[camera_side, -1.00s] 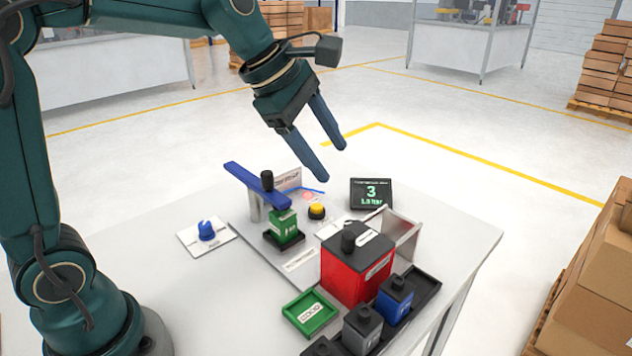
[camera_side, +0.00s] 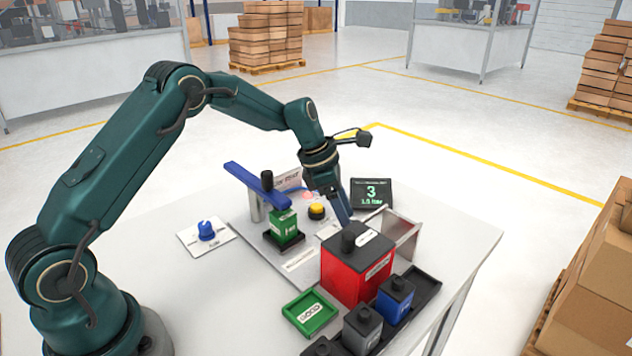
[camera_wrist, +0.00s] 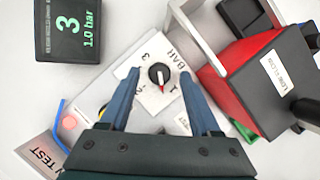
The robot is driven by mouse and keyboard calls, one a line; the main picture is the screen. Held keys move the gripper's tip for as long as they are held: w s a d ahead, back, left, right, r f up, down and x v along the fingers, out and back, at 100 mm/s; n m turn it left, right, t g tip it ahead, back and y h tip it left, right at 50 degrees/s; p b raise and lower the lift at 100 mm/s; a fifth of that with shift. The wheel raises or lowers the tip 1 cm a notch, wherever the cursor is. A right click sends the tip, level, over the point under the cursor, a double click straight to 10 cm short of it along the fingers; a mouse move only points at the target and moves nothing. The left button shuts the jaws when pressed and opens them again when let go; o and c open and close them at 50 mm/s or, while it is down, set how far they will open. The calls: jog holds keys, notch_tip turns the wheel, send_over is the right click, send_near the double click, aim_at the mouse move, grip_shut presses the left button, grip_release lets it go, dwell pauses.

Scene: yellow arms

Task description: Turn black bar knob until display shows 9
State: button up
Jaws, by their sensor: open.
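The black bar knob (camera_wrist: 159,75) sits on a white plate (camera_wrist: 146,96) marked BAR in the wrist view. Its red mark points down in that view, toward my gripper's palm. My gripper (camera_wrist: 160,72) is open, with one finger on each side of the knob and a gap to each. I cannot tell how high the fingertips are above the plate. The display (camera_wrist: 66,32) shows a green 3 with 1.0 bar below it, and the 3 also reads in the side view (camera_side: 371,194). In the side view the knob is hidden by my gripper (camera_side: 344,215) and the red box.
A red box (camera_side: 344,277) with a black lid stands close beside my gripper, with a metal bracket (camera_side: 407,240) behind it. A blue bar (camera_side: 248,183), a green block (camera_side: 287,228) and a yellow button (camera_side: 317,207) are to the left. A blue knob (camera_side: 206,229) is further left.

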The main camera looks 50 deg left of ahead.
jog(key=shift+w+d+f, duration=0.15)
jog(key=shift+f, duration=0.3)
grip_shut()
jog(key=m, duration=0.2)
jog(key=m+g+h, duration=0.1)
jog(key=m, duration=0.2)
jog(key=shift+w+g, duration=0.15)
jog(key=shift+g, duration=0.15)
jog(key=shift+w+m+g, duration=0.15)
jog(key=shift+m+g, duration=0.15)
jog(key=shift+m, duration=1)
